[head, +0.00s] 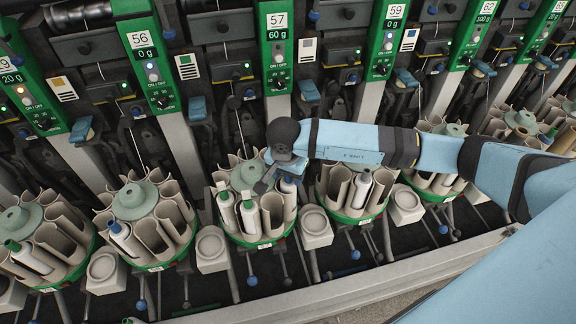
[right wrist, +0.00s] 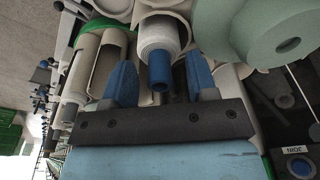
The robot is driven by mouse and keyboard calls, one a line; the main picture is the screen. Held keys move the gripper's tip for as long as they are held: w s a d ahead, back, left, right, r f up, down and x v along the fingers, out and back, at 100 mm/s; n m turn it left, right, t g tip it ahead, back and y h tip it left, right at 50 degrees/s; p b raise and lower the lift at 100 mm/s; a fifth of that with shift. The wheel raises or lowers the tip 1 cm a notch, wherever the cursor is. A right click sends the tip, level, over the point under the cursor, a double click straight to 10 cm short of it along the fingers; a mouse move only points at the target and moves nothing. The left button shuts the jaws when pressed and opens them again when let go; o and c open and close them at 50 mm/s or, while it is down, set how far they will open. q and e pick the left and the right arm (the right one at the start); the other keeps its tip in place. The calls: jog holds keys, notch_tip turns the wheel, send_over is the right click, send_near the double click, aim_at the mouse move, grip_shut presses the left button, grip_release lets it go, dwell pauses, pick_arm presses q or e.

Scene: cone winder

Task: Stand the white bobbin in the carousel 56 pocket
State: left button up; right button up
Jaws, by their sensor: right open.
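My right gripper (head: 277,176) is over the right side of the middle carousel (head: 262,243) in the head view. In the right wrist view its two blue fingers (right wrist: 160,72) are open, one on each side of a white bobbin (right wrist: 159,38) with a blue tube end. The same bobbin shows partly in the head view (head: 288,187), among the carousel's beige pocket walls, with the gripper covering part of it. I cannot tell whether the fingers touch it. The panel marked 56 (head: 150,55) is at the upper left. My left gripper is not in view.
White bobbins with green ends (head: 225,203) stand in the middle carousel's left pockets. Neighbouring carousels stand at the left (head: 148,228) and right (head: 352,195), with small beige blocks (head: 211,249) between them. A long metal rail (head: 400,272) runs along the front.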

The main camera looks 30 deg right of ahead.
jog(key=shift+f, duration=0.1)
grip_shut()
jog(key=shift+r, duration=0.7)
jog(key=shift+a+r+p, duration=0.2)
jog(key=shift+r+p, duration=0.4)
jog(key=shift+r, duration=0.5)
jog(key=shift+a+r+p, duration=0.15)
jog(key=shift+r+p, duration=0.45)
jog(key=shift+r, duration=0.5)
